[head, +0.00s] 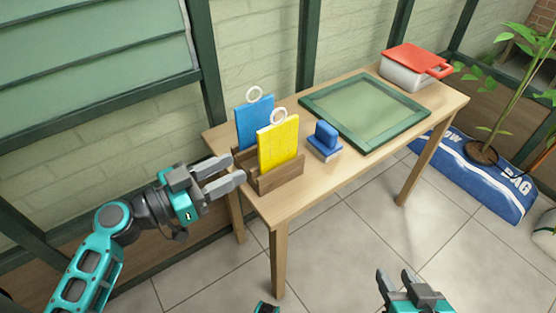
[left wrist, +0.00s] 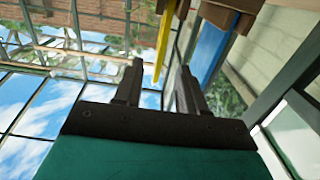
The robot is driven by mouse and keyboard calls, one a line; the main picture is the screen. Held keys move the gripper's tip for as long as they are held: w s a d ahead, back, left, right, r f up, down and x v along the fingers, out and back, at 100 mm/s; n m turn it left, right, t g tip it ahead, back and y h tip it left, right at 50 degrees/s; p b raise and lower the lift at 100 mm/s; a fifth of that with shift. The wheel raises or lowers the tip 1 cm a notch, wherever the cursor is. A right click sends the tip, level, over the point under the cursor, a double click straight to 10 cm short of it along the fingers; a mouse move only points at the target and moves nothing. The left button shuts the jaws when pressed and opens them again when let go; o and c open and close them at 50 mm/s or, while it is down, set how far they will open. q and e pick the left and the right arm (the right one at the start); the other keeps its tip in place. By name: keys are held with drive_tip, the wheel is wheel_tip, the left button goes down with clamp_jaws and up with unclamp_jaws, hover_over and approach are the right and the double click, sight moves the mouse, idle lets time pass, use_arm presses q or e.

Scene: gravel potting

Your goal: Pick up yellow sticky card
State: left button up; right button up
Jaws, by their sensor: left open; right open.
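The yellow sticky card (head: 278,145) stands upright in a wooden holder (head: 283,175) at the near left end of the table, with a white ring at its top. A blue card (head: 255,124) with a similar ring stands behind it. My left gripper (head: 236,170) is open and empty, just left of the holder and the yellow card. In the left wrist view, the yellow card (left wrist: 164,40) shows edge-on beyond the open fingers (left wrist: 160,85), with the blue card (left wrist: 210,50) to its right. My right gripper (head: 394,278) is open and empty, low over the floor at the front.
The wooden table (head: 320,180) also holds a blue block-shaped item (head: 325,141), a green-framed panel (head: 366,110) and a white box with a red lid (head: 414,66). A blue bag (head: 480,175) with a plant lies on the floor at right. Green window frames stand behind the table.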

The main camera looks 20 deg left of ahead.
sight(259, 153)
use_arm(q)
drive_tip(key=x, duration=0.4)
drive_tip(key=p+x, duration=0.1)
drive_tip(key=x, duration=0.2)
drive_tip(key=shift+w+r, duration=0.1)
drive_tip(key=shift+r, duration=0.2)
drive_tip(key=x, duration=0.5)
drive_tip(key=shift+w+d+f+p, duration=0.15)
drive_tip(key=shift+w+p, duration=0.2)
drive_tip(key=shift+p, duration=0.05)
clamp_jaws()
